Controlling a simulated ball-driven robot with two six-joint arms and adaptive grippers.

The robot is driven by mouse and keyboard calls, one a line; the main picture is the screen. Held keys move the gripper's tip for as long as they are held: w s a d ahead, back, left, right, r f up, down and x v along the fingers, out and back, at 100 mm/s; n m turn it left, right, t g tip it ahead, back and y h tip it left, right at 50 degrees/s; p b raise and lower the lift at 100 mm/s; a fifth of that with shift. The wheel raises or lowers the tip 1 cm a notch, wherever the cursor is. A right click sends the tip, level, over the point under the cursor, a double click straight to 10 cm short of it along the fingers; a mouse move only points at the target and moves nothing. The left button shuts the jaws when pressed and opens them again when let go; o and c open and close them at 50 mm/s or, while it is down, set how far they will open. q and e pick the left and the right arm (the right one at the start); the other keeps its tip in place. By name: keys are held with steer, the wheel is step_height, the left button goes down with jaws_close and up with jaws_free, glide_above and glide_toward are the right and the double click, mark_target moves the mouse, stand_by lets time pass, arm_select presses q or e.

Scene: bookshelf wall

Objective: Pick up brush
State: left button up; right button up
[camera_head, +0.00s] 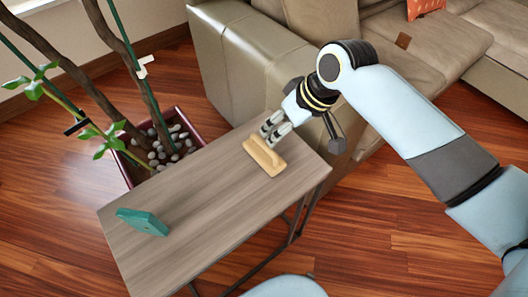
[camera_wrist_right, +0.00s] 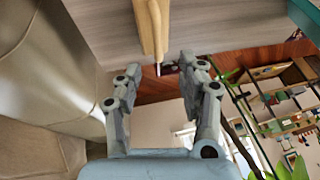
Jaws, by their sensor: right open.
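The tan wooden brush (camera_head: 264,156) lies near the right end of the narrow grey-brown table (camera_head: 190,190). In the right wrist view the brush (camera_wrist_right: 152,28) points down from the top edge, its near end just beyond the fingertips. My right gripper (camera_head: 275,129) is open at the brush's far side, close to it. In the wrist view its two fingers (camera_wrist_right: 160,72) are spread with nothing between them. Whether a finger touches the brush is unclear. My left gripper does not show.
A teal box-like object (camera_head: 142,221) lies near the table's left end. A planter with stones (camera_head: 163,150) and tree stems stands behind the table. A beige sofa (camera_head: 235,65) is close behind my right gripper. The table's middle is clear.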

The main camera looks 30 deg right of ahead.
mark_target(266, 146)
steer(key=b+x, duration=0.1)
steer(key=x, duration=0.7)
steer(key=shift+f, duration=0.45)
steer(key=shift+c, duration=0.4)
jaws_close()
steer(key=shift+r, duration=0.1)
